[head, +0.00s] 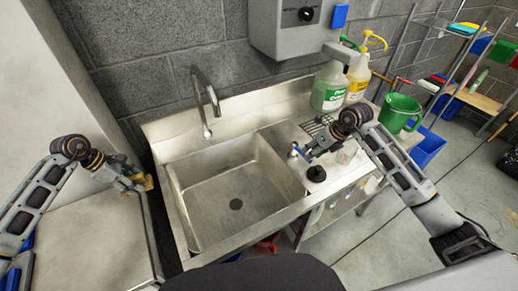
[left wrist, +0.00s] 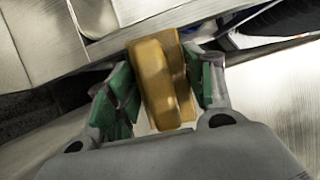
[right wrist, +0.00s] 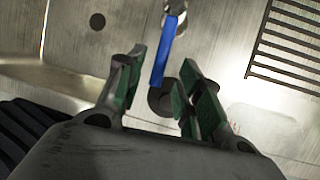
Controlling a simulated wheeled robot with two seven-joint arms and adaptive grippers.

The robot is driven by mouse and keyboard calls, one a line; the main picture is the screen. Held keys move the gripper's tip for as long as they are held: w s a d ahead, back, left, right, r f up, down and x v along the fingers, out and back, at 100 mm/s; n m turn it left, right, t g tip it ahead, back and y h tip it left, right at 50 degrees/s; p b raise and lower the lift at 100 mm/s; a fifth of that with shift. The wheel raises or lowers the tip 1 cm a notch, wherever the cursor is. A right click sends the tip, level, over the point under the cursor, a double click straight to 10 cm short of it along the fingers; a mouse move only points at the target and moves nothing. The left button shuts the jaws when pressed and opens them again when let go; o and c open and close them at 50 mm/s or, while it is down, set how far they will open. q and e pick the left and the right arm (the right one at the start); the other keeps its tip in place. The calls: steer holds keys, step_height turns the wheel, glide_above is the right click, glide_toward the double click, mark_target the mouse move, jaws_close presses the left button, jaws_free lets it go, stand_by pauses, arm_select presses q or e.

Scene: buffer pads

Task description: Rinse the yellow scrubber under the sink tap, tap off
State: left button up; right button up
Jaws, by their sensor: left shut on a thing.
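The yellow scrubber (left wrist: 158,85) is a thick yellow-brown block between the green pads of my left gripper (left wrist: 160,80), which is shut on it. In the head view the scrubber (head: 147,183) and my left gripper (head: 133,185) are left of the sink (head: 184,212), outside its basin. The curved metal tap (head: 207,95) stands at the basin's back, with no water visible below it. My right gripper (right wrist: 165,62) is open around a blue lever (right wrist: 162,58) on the counter right of the basin; whether it touches is unclear. My right gripper (head: 312,151) partly hides it in the head view.
A black knob-like piece (head: 316,174) sits on the drainboard near my right gripper. The basin is empty, with a dark drain (head: 236,204).

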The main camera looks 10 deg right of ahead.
steer(key=shift+x, duration=1.55)
jaws_close()
